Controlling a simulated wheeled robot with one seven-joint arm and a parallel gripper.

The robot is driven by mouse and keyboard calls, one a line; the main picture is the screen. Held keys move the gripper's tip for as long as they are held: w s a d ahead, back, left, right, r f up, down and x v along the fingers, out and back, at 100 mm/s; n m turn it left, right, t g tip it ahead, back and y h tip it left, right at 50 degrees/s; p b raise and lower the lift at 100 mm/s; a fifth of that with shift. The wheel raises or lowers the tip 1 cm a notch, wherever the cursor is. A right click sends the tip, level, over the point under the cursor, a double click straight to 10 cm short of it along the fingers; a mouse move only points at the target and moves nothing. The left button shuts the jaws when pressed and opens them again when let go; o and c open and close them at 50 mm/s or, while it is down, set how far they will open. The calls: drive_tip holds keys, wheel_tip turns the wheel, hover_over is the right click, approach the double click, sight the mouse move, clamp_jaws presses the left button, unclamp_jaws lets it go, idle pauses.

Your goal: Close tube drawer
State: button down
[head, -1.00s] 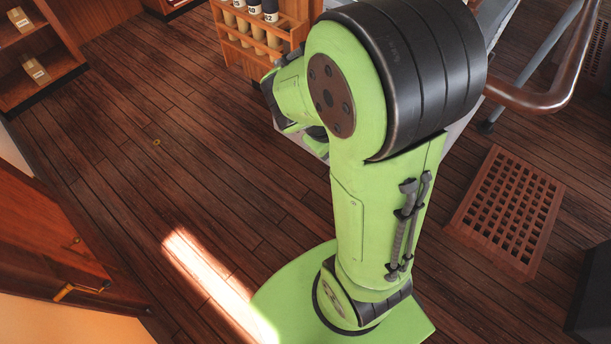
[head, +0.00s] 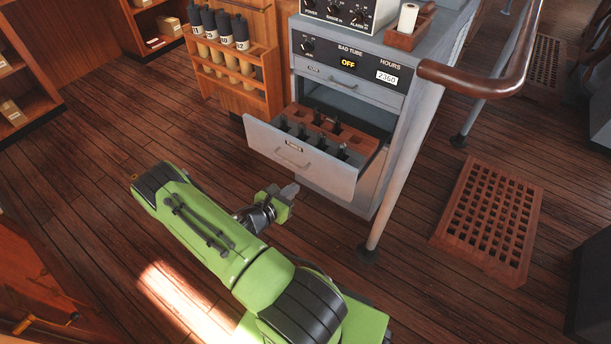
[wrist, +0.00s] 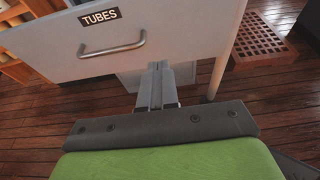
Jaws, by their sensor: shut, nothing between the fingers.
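The tube drawer (head: 270,154) is pulled out of the grey cabinet (head: 390,112) in the head view. It holds a brown rack with several dark tubes (head: 342,152). In the wrist view the drawer front (wrist: 190,28) fills the top, with a "TUBES" label (wrist: 100,17) and a bar handle (wrist: 112,50). My gripper (head: 290,190) is shut and empty, in front of and below the drawer front. In the wrist view my gripper (wrist: 157,75) points at the drawer's lower edge, right of the handle. I cannot tell whether it touches the drawer.
A wooden rack of dark-capped rolls (head: 228,55) stands left of the cabinet. A metal post (head: 390,190) with a copper-coloured rail (head: 480,78) stands at the cabinet's right. A wooden grating (head: 490,215) lies on the floor at right. The floor at left is clear.

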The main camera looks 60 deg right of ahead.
sight(317, 168)
drive_tip(key=x, duration=0.3)
drive_tip(key=b+x, duration=0.1)
drive_tip(key=x, duration=0.2)
drive_tip(key=r+b+x, duration=0.1)
drive_tip(key=x, duration=0.2)
drive_tip(key=shift+s+d+f, duration=0.1)
drive_tip(key=shift+s+d, duration=0.05)
drive_tip(key=shift+d, duration=0.5)
